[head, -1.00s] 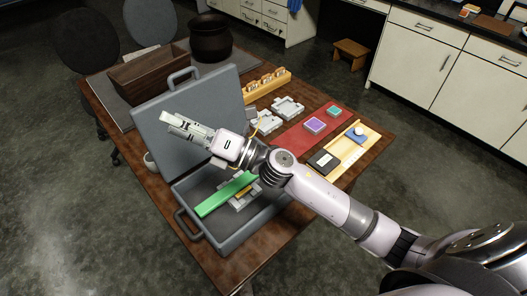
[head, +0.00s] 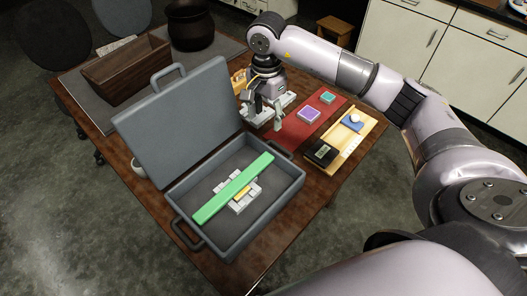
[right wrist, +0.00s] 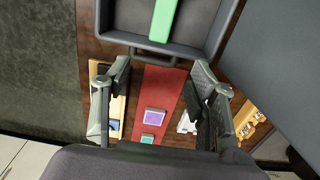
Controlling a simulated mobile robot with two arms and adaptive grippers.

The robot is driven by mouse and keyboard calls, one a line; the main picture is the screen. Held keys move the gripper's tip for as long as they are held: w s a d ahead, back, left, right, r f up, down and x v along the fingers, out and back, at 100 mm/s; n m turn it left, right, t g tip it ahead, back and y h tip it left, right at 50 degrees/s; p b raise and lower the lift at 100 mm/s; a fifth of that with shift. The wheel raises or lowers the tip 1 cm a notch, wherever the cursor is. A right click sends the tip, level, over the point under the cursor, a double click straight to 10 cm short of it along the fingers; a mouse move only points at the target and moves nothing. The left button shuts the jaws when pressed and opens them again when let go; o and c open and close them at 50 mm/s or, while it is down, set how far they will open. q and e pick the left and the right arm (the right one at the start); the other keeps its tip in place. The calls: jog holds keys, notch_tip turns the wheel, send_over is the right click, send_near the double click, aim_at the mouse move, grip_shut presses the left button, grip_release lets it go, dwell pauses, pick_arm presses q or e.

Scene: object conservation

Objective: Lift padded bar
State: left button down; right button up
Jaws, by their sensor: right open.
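My right gripper (head: 262,120) is open, pointing down behind the case, over the pale grey fixtures and beside the red mat. In the right wrist view its spread fingers (right wrist: 160,68) have nothing between them. The bar is apart from it. My left gripper is not in view.
The raised case lid (head: 180,115) stands left of my right gripper. The red mat (head: 287,132) holds a purple block (head: 309,114) and a teal block (head: 328,97). A wooden tray (head: 350,136) is to the right. A wooden box (head: 128,72) and dark pot (head: 190,27) are at the back.

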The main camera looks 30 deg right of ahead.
aim_at(266, 158)
notch_tip(266, 158, down, 16)
jog(key=p, duration=0.3)
jog(key=shift+s+a+r+p, duration=0.1)
jog(key=shift+a+r+p, duration=0.1)
jog(key=shift+p, duration=0.2)
jog(key=shift+d+f, duration=0.1)
jog(key=shift+f, duration=0.65)
jog(key=shift+c, duration=0.3)
grip_shut()
